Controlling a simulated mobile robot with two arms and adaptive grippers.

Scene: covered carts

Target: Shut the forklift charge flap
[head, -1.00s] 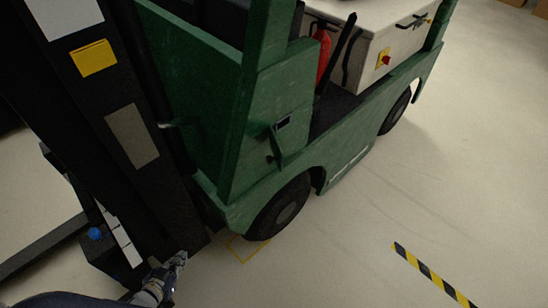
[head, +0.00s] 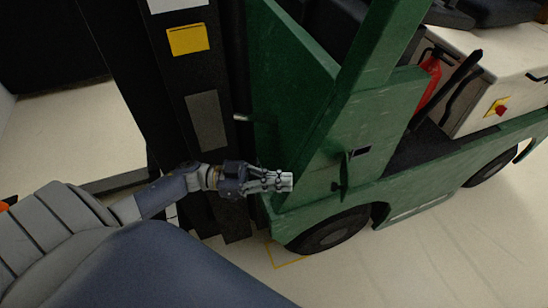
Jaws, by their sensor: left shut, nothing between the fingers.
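The green forklift (head: 410,195) fills the right half of the head view. On its side, behind the front wheel arch, is a small dark rectangular recess (head: 361,151) with a narrow green flap (head: 348,168) beside it. The flap seems to stand out from the body, but its exact angle is hard to tell. My left gripper (head: 284,181) is shut and empty. In the picture it lies left of the flap, in front of the green front panel, with a gap between them. My right gripper is not in view.
The dark mast (head: 190,75) with yellow and grey labels stands behind my left forearm. The front wheel (head: 328,232) is below the flap. A red extinguisher (head: 428,82) and white battery box (head: 485,90) are farther right. Pale floor is clear at lower right.

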